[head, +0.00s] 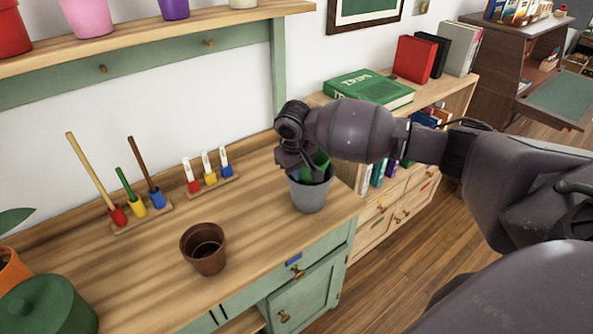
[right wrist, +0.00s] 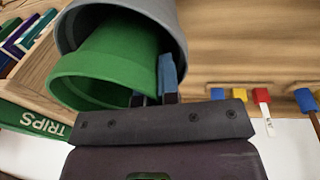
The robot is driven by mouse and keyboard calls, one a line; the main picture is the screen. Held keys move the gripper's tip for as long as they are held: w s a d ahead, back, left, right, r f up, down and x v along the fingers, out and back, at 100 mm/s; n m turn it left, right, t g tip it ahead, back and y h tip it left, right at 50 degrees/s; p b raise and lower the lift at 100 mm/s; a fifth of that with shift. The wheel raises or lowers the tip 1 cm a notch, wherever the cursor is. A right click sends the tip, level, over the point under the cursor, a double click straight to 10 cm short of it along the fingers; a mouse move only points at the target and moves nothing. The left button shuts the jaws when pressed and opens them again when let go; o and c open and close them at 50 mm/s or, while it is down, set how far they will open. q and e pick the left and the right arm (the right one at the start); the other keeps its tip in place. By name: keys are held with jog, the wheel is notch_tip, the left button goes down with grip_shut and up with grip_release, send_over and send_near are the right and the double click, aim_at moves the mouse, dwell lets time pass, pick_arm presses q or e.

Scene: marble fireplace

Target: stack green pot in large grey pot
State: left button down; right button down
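The large grey pot (head: 311,195) stands upright on the wooden worktop near its right end. The green pot (head: 318,163) is inside its mouth, partly hidden by my right gripper (head: 303,168). In the right wrist view, the green pot (right wrist: 110,65) sits tilted within the grey pot (right wrist: 170,20), its rim sticking out. My right gripper (right wrist: 155,97) has its fingers close together on either side of the green pot's wall, seemingly gripping the rim. The green pot's base is hidden. My left gripper is not in view.
A brown pot (head: 205,248) stands on the worktop to the left. Peg stands with brushes (head: 141,215) and small coloured tools (head: 210,180) are along the back. A green book (head: 368,90) lies on the shelf behind my right arm.

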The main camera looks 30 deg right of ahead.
jog(key=shift+r, duration=0.15)
jog(key=shift+f, duration=0.65)
jog(key=c, duration=1.6)
grip_release()
